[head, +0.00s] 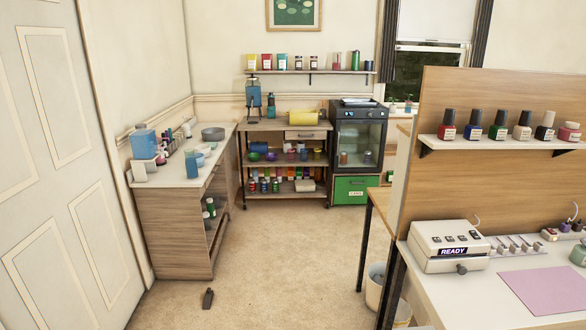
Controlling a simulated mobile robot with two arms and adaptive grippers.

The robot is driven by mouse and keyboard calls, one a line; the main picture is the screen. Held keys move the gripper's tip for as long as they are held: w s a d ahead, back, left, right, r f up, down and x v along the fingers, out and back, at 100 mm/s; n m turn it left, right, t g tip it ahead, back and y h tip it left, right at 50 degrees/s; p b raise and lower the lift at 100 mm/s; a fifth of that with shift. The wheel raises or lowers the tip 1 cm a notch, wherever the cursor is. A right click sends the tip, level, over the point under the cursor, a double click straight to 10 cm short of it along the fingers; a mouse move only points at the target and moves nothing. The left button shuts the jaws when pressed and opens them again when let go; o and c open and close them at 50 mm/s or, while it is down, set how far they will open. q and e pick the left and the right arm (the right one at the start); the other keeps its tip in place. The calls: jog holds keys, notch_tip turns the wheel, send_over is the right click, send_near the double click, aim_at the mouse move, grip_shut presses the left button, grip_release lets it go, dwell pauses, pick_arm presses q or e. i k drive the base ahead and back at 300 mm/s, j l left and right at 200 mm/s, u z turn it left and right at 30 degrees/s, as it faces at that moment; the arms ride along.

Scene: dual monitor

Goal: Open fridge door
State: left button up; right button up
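A small dark cabinet with a glass front (353,147) stands at the back right of the room, and it looks like the fridge. Its glass door appears shut, and a few jars show through the pane. It sits on a green drawer unit (354,189). The handle is too small to make out clearly. Neither of my grippers shows in the head view.
A shelving cart (283,135) stands left of the fridge. A wooden counter (176,235) lines the left wall. A table with a tall wooden panel (480,90) fills the right foreground, with a bin (376,290) beneath. A small dark object (208,298) lies on the otherwise open carpet.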

aim_at(383, 122)
jog(key=i+j, duration=0.1)
jog(key=i, duration=1.05)
jog(key=i+j, duration=0.1)
jog(key=i, duration=1.1)
